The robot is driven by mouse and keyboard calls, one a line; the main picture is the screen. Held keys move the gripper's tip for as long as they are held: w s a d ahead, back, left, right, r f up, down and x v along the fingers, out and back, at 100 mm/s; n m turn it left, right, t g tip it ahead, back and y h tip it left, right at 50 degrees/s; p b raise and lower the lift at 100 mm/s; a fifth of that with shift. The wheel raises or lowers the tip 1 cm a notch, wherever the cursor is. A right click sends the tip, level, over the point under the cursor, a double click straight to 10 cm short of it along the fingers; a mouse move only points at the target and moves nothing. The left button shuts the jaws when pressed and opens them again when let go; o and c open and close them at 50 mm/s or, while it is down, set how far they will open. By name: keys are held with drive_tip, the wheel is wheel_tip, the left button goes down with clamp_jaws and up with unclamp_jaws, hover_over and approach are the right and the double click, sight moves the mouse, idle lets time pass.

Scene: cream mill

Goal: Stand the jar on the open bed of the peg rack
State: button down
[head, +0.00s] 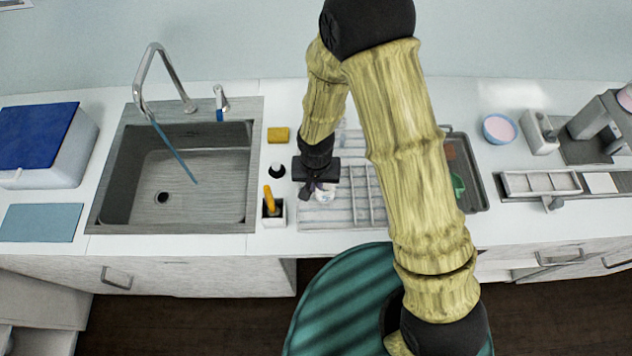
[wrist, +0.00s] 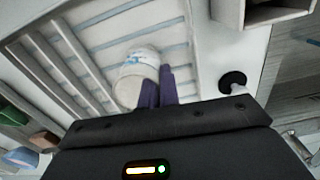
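The jar (wrist: 138,71) is small and white with a blue-marked band. In the wrist view it is at or over the slatted peg rack (wrist: 100,14); whether it touches the slats I cannot tell. In the head view the jar (head: 325,194) shows just below my gripper (head: 316,187), over the left part of the grey rack (head: 343,215). In the wrist view the two dark purple fingers (wrist: 158,88) are close together, and one overlaps the jar's right edge. Whether they grip it is hidden.
A black-capped bottle (head: 277,170) and a holder with an orange-handled tool (head: 272,212) stand left of the rack, near the sink (head: 180,227). A yellow sponge (head: 278,134) lies behind. A dark tray (head: 478,190) is to the right, partly behind my arm.

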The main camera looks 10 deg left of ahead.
drive_tip(key=shift+f, duration=0.2)
drive_tip(key=c, duration=1.6)
unclamp_jaws()
drive_tip(key=shift+r, duration=0.1)
wheel_tip(320, 180, up, 12)
drive_tip(key=shift+r+b, duration=0.15)
drive_tip(key=shift+b, duration=0.9)
